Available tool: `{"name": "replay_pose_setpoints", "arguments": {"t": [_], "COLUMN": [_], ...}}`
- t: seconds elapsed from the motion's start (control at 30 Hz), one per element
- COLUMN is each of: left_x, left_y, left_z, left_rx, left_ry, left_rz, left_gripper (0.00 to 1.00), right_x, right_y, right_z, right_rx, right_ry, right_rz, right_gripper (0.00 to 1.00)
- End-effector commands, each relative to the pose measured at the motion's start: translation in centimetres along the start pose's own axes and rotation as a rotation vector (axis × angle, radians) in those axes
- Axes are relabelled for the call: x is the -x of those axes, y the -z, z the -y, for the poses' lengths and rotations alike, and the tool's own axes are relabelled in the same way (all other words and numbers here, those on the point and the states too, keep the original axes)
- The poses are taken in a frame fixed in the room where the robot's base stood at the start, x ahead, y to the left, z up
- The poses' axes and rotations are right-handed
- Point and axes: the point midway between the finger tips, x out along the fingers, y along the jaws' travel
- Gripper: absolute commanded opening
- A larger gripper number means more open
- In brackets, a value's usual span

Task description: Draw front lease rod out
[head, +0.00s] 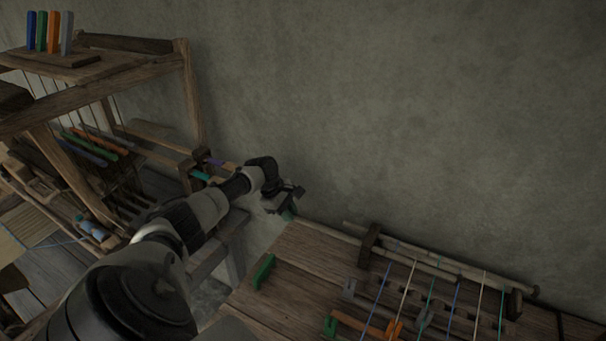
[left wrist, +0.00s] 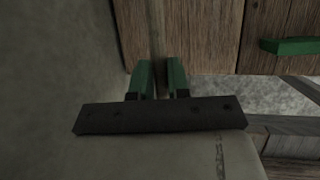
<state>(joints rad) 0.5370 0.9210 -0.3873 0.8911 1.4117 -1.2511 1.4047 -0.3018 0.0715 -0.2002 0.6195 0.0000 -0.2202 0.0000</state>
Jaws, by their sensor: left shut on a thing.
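My left gripper (head: 291,212) is at the far left corner of the wooden table, near the wall. In the left wrist view its two green fingertips (left wrist: 161,76) are closed on a thin wooden rod, the front lease rod (left wrist: 158,35), which runs up the picture between them. In the head view the gripped part is hidden by the hand, and a thin rod seems to run along the table's back edge toward the lease stand. The lease stand (head: 369,244) has dark end blocks, with another pale rod (head: 460,262) behind and coloured threads crossing. My right gripper is not in view.
The wooden table (head: 300,262) carries a green block (head: 263,271), also in the left wrist view (left wrist: 290,46), and orange and green pieces near the threads. The loom frame (head: 190,95) stands at left. The grey wall (head: 380,110) is close behind.

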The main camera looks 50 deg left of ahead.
Motion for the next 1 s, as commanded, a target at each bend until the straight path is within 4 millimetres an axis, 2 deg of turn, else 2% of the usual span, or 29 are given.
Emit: {"name": "replay_pose_setpoints", "arguments": {"t": [0.1,0.3,0.77,0.8,0.93,1.0], "left_x": [0.3,1.3,1.7,1.7,1.7,1.7], "left_y": [2.1,4.0,4.6,4.6,4.5,4.5], "left_z": [0.2,0.1,0.1,0.1,0.1,0.1], "left_rx": [0.005,0.002,0.001,0.001,0.001,0.001], "left_ry": [0.003,0.005,0.006,0.006,0.005,0.004], "left_rz": [0.003,0.002,-0.002,-0.002,-0.001,0.000], "left_gripper": [0.00,0.00,0.00,0.21,0.41,0.42], "right_x": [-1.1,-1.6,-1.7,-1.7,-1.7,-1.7], "right_y": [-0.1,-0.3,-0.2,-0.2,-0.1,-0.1], "right_z": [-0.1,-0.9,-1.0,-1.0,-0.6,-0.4], "right_rx": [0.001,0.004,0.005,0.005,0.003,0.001], "right_ry": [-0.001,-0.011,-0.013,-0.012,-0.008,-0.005], "right_rz": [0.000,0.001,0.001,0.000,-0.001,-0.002], "right_gripper": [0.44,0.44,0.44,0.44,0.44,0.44]}}
